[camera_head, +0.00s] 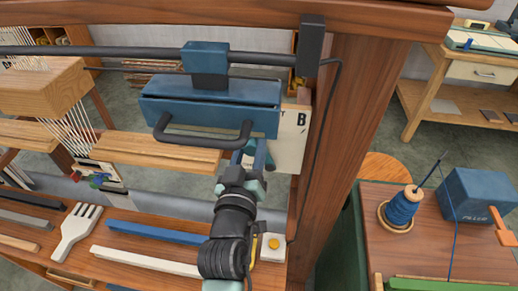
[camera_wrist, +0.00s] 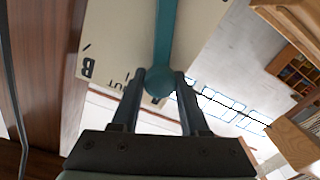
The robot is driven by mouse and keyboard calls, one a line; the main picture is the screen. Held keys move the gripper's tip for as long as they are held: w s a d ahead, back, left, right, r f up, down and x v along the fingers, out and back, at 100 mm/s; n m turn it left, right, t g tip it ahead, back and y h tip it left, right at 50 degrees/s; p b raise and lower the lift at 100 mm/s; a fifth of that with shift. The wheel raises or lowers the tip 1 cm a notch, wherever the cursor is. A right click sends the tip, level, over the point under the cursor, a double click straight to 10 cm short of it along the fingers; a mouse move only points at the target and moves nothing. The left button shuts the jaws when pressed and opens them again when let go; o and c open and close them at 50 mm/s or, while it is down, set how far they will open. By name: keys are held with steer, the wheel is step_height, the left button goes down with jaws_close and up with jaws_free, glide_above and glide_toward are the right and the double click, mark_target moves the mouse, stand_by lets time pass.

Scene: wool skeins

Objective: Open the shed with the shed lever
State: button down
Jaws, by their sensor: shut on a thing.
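The shed lever is a teal bar ending in a round teal knob (camera_wrist: 158,84) in the wrist view. It runs in front of a pale plate (camera_wrist: 115,40) marked with a B and other lettering that is partly cut off. My gripper (camera_wrist: 160,76) is shut on the knob, with one dark finger on each side. In the head view, the plate (camera_head: 292,140) is beside the wooden post, and my gripper (camera_head: 250,158) reaches up to it from below. The lever there is mostly hidden by my gripper and the blue beater-like block.
A blue block with a black handle (camera_head: 203,136) hangs close left of my gripper. A thick wooden post (camera_head: 345,130) stands right of it. Below is a wooden ledge with a white fork-shaped comb (camera_head: 75,232) and several bars. A blue thread cone (camera_head: 402,207) stands on the right table.

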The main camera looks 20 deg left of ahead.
steer(key=shift+s+a+f+n+b, duration=0.2)
steer(key=shift+a+f+n+b, duration=0.2)
steer(key=shift+a+n, duration=0.35)
steer(key=shift+d, duration=0.1)
steer(key=shift+c, duration=2.2)
jaws_free()
steer(key=b+v, duration=0.2)
steer(key=v, duration=1.1)
steer(key=shift+r, duration=0.1)
